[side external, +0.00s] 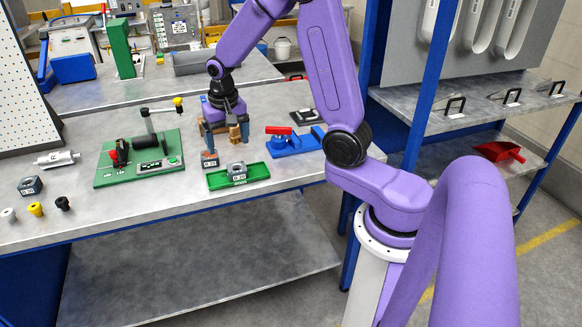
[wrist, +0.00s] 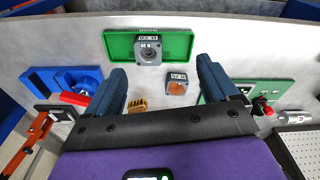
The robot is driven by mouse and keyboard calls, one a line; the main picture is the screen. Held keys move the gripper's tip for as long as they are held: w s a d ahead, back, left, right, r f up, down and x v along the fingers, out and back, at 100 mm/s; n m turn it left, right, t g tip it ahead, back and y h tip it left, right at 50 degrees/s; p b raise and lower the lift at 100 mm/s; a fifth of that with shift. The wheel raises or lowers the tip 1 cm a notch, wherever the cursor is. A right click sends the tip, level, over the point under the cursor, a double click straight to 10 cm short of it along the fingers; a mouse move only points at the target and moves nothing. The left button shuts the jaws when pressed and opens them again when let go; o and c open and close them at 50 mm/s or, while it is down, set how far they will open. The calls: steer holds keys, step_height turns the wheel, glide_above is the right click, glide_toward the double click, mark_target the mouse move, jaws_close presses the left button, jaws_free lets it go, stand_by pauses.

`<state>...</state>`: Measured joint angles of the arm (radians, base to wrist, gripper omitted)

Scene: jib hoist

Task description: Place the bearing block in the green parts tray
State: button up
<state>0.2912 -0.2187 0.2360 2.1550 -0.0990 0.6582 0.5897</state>
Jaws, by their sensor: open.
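The green parts tray (side external: 255,175) lies near the front edge of the bench and also shows in the wrist view (wrist: 182,44). A grey bearing block (side external: 237,171) with a round bore and a white label sits inside it, towards one end; it also shows in the wrist view (wrist: 149,50). A second small labelled block (side external: 209,159), with an orange-brown round face in the wrist view (wrist: 176,86), stands on the bench just outside the tray. My gripper (side external: 225,135) is open and empty, above the bench behind the tray; its fingers (wrist: 163,82) are apart from both blocks.
A green hoist fixture (side external: 140,160) with an upright post stands left of the tray. A blue clamp fixture with a red lever (side external: 290,141) is right. A wooden brush (wrist: 137,105) is near one finger. Another dark block (side external: 30,186) and several knobs lie far left.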

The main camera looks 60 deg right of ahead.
steer(key=s+a+r+n, duration=0.3)
steer(key=s+a+n, duration=0.6)
steer(key=s+a, duration=0.2)
steer(key=s+a+r+n+y, duration=0.1)
steer(key=s+r+n, duration=0.1)
steer(key=s+n, duration=0.8)
steer(key=shift+s+a+g, duration=0.3)
steer(key=shift+s+g, duration=0.1)
steer(key=shift+s, duration=3.05)
